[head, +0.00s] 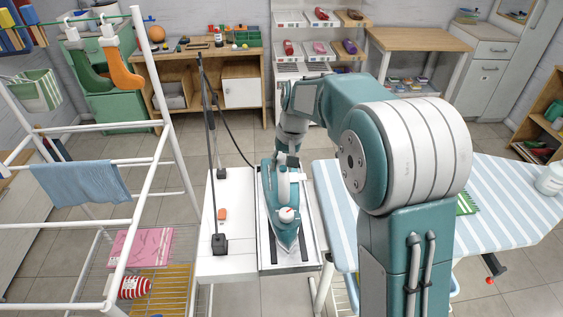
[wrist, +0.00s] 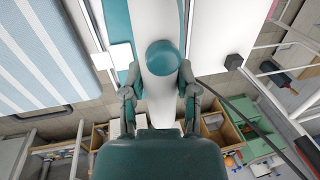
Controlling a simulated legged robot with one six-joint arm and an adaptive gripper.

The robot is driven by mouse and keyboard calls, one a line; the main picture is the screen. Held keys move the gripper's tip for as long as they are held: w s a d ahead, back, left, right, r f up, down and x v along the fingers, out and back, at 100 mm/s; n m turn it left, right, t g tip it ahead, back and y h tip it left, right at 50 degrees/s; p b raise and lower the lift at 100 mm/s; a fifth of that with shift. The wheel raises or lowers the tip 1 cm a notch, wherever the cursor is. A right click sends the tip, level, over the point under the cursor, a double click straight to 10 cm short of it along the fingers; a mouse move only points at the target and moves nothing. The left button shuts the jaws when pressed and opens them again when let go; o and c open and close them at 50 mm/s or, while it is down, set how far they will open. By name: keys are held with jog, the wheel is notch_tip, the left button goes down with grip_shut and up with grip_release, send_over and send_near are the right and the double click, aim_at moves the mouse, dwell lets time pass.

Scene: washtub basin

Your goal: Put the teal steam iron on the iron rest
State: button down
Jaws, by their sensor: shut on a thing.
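The teal steam iron (head: 284,225) has a white upper body and a dial, and its pointed tip faces the bottom of the head view. It is over the iron rest (head: 309,252), a pale tray with dark strips; I cannot tell whether its sole touches them. My gripper (head: 288,163) is shut on the rear of the iron. In the wrist view my gripper (wrist: 160,95) has a finger on each side of the iron's white part (wrist: 155,25), and its body hides the rear.
A striped ironing board (head: 335,205) stands close on the right. A white stand top (head: 235,190) with a thin upright pole and cord lies left of the rest. A white drying rack (head: 150,190) stands farther left. Open tiled floor lies behind.

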jog(key=shift+c, duration=1.8)
grip_release()
jog(key=shift+r, duration=0.1)
notch_tip(320, 180, up, 12)
jog(key=d, duration=0.2)
jog(key=shift+d, duration=0.2)
jog(key=s+d+r+t+h, duration=0.1)
jog(key=s+d+r+t, duration=0.1)
jog(key=s, duration=0.6)
jog(key=s+d+r+t, duration=0.1)
jog(key=s+d, duration=0.2)
jog(key=s, duration=0.5)
jog(key=s+d+f+t, duration=0.1)
jog(key=s+f, duration=0.1)
jog(key=s, duration=0.4)
jog(key=s+d+f+t+h, duration=0.1)
jog(key=s+f, duration=0.2)
jog(key=s, duration=0.3)
jog(key=shift+s+d+f+t, duration=0.15)
jog(key=shift+s+d+t, duration=0.1)
jog(key=shift+s+t, duration=0.05)
